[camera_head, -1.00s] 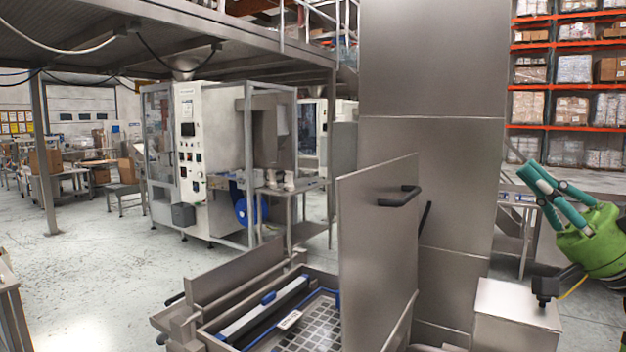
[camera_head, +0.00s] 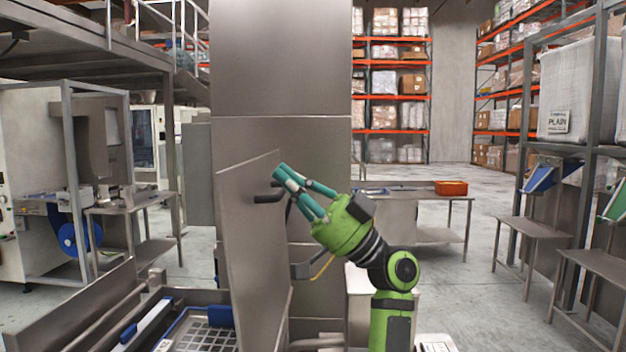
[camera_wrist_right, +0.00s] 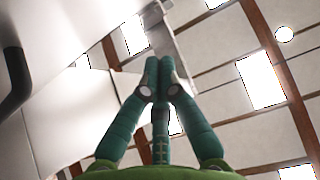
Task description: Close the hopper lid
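The hopper lid (camera_head: 250,230) is a grey metal panel standing upright, raised at the right side of the open hopper (camera_head: 170,308). Its black bar handle (camera_head: 268,198) sits near the top of the face turned to my right arm. My right gripper (camera_head: 281,173), green with teal fingers, is just right of and slightly above the handle. In the right wrist view its fingertips (camera_wrist_right: 160,68) meet with nothing between them, and the dark handle (camera_wrist_right: 15,88) is apart from them at the left edge. Contact with the lid cannot be judged. My left gripper is out of view.
A tall steel column (camera_head: 281,75) stands directly behind the lid. A grey box-shaped housing (camera_head: 358,310) is beside my right forearm. A table with an orange bin (camera_head: 451,187) stands behind at right, and open floor (camera_head: 470,285) lies right of my arm.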

